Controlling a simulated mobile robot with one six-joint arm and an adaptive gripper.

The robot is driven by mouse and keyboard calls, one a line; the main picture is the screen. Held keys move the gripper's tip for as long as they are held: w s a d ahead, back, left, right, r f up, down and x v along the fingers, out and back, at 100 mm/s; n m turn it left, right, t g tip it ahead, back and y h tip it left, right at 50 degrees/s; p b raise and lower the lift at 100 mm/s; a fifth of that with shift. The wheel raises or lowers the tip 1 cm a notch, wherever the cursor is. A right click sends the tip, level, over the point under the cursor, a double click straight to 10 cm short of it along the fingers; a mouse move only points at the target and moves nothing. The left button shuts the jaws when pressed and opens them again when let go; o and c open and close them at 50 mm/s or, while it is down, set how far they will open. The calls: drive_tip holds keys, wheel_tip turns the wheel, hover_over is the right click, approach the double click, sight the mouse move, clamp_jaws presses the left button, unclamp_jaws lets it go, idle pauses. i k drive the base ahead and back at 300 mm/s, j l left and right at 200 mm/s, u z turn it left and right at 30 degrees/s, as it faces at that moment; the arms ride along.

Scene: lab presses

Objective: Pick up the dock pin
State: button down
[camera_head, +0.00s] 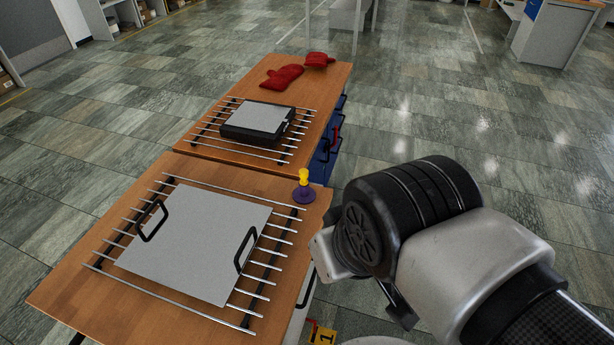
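A small yellow pin (304,176), which looks like the dock pin, stands upright in a round purple base (304,194). The base sits near the right edge of the wooden table, at the far corner of the near rack. My arm fills the lower right of the head view, to the right of the table and apart from the pin. My gripper's fingers cannot be made out, so whether they are open or shut does not show.
A grey plate with two black handles (195,240) lies on the near metal rack (262,282). A black-framed plate (258,120) lies on the far rack. Red mitts (282,77) lie behind it. A yellow tag marked 1 (322,335) is low by the table. Open floor lies right.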

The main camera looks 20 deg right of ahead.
sight(303, 173)
drive_tip(key=z, duration=0.3)
drive_tip(key=i+l+u, duration=0.8)
drive_tip(key=l, duration=0.3)
drive_tip(key=k+j, duration=0.05)
drive_tip(key=k, duration=0.05)
